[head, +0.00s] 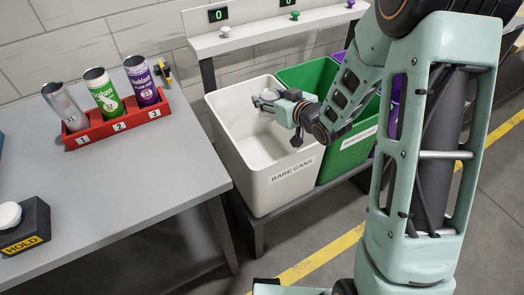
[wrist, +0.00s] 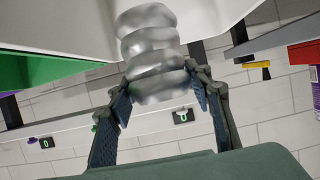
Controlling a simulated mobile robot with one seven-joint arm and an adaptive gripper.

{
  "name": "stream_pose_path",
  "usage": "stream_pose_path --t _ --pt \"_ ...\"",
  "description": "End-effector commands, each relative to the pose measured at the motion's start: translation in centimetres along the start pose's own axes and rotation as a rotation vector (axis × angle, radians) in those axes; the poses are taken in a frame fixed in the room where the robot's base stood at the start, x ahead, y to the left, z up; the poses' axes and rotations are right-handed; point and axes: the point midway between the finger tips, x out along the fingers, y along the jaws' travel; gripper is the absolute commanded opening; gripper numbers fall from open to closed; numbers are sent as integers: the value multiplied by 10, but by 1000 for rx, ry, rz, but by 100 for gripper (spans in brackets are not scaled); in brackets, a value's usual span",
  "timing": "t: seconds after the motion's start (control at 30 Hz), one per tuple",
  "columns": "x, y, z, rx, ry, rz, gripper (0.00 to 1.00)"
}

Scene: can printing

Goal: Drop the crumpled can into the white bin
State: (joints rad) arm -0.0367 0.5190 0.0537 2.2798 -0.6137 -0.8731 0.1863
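The crumpled can (wrist: 150,45) is bare silver with deep ridges. In the wrist view it lies between the two fingers of my gripper (wrist: 160,94), which press on its near end from both sides. In the head view my gripper (head: 277,103) is over the opening of the white bin (head: 275,186), labelled BARE CANS, near its right side. The can shows there as a small grey shape (head: 267,96) at the fingertips, partly covered by them. It is at about rim level; its exact height is hard to tell.
A green bin (head: 345,155) stands right of the white bin, with a purple one behind my arm. A shelf with coloured buttons (head: 260,37) runs above the bins. At left, a grey table holds a red rack (head: 118,124) with three cans and a HOLD box (head: 27,228).

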Motion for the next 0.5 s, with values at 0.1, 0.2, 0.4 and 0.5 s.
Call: stream_pose_path --t 0.1,0.2,0.4,0.5 --pt "0 0 0 0 0 0 60" --pt "0 0 0 0 0 0 60" --pt "-2 0 0 0 0 0 60" --pt "-9 1 0 0 0 1 60"
